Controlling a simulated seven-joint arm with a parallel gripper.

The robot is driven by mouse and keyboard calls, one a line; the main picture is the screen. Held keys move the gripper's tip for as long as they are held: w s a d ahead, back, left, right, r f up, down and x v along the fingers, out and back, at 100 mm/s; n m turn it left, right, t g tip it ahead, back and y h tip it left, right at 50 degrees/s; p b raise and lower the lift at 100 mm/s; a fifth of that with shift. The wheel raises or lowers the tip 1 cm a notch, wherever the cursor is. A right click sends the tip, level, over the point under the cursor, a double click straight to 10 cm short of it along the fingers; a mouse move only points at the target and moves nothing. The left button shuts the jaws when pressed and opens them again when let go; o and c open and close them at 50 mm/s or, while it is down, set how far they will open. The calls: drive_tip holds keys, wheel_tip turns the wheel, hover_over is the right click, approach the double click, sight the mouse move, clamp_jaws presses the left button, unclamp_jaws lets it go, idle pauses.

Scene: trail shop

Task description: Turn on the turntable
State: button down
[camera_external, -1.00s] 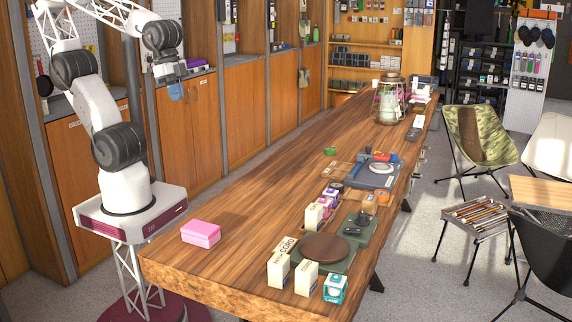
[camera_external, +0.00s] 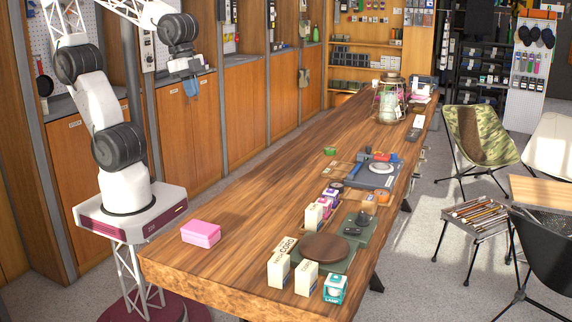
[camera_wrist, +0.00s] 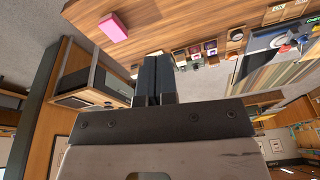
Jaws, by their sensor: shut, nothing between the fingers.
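My gripper (camera_external: 191,88) is shut and empty, held in the air to the left of the long wooden table, well apart from everything on it. Its closed dark fingers (camera_wrist: 156,68) show in the wrist view. A brown round disc (camera_external: 324,247) on a green base (camera_external: 347,262) lies near the front of the table, with a green panel bearing dark controls (camera_external: 361,220) behind it. Farther back is a blue-grey device (camera_external: 375,181) with a pale round plate. I cannot tell for sure which is the turntable. Any power switch is too small to make out.
A pink box (camera_external: 201,233) sits on the table's near left; it also shows in the wrist view (camera_wrist: 113,27). Several small cartons (camera_external: 279,270) crowd the brown disc. A glass lantern (camera_external: 388,104) stands far back. The table's left side is mostly clear.

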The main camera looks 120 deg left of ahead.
drive_tip(key=w+m, duration=0.4)
drive_tip(key=w, duration=1)
drive_tip(key=m, duration=1.2)
hover_over(360, 230)
drive_tip(key=s, duration=0.3)
drive_tip(key=s+x, duration=0.3)
drive_tip(key=x, duration=1.2)
drive_tip(key=shift+f+g, duration=0.4)
drive_tip(key=shift+f, duration=0.1)
drive_tip(key=shift+f, duration=0.1)
drive_tip(key=shift+w+f, duration=0.35)
drive_tip(key=shift+f, duration=1.9)
drive_tip(key=shift+w+f, duration=0.4)
drive_tip(key=shift+f, duration=1.9)
drive_tip(key=shift+w+f, duration=0.35)
drive_tip(key=shift+f, duration=1.9)
drive_tip(key=shift+f, duration=0.1)
